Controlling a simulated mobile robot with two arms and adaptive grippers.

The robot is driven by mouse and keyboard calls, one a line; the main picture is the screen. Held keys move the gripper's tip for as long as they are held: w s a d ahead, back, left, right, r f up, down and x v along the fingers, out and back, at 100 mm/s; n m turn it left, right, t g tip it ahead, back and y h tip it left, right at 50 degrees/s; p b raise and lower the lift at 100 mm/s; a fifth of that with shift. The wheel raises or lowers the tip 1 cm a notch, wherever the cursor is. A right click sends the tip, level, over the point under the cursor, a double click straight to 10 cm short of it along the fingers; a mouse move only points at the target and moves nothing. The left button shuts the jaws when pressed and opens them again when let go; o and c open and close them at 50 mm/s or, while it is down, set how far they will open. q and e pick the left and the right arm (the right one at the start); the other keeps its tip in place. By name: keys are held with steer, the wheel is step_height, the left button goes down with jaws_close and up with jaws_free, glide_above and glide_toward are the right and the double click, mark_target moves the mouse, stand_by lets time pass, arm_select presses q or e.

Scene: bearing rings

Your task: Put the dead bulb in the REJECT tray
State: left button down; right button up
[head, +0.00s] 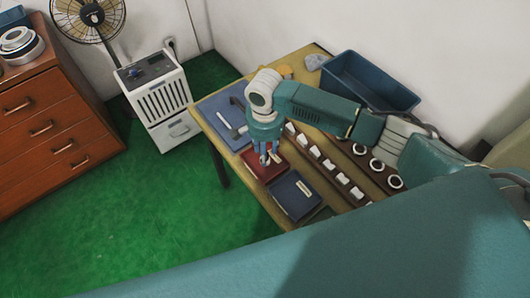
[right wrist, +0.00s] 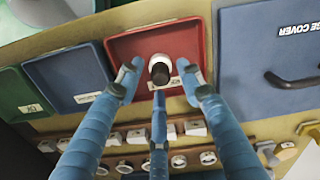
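The red tray (head: 254,162) lies on the table under my right gripper (head: 267,158); in the right wrist view the red tray (right wrist: 128,46) has a small white label too small to read. The bulb (right wrist: 160,66), pale with a dark end, shows against the tray between the spread fingers of my right gripper (right wrist: 159,80). The fingertips appear apart from it, and the gripper looks open. I cannot tell whether the bulb rests on the tray floor. In the head view the fingers hide the bulb. My left gripper is not in view.
A blue tray (head: 291,198) stands beside the red one; a green tray (right wrist: 18,95) lies beyond it. A blue cover with a dark handle (right wrist: 265,65) is on the other side. Dark racks (head: 331,166) hold several small white pieces. A deep blue bin (head: 372,83) stands at the back.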

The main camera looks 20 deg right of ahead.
step_height(320, 180, up, 11)
stand_by(0.3)
steer(key=shift+f, duration=0.15)
stand_by(0.3)
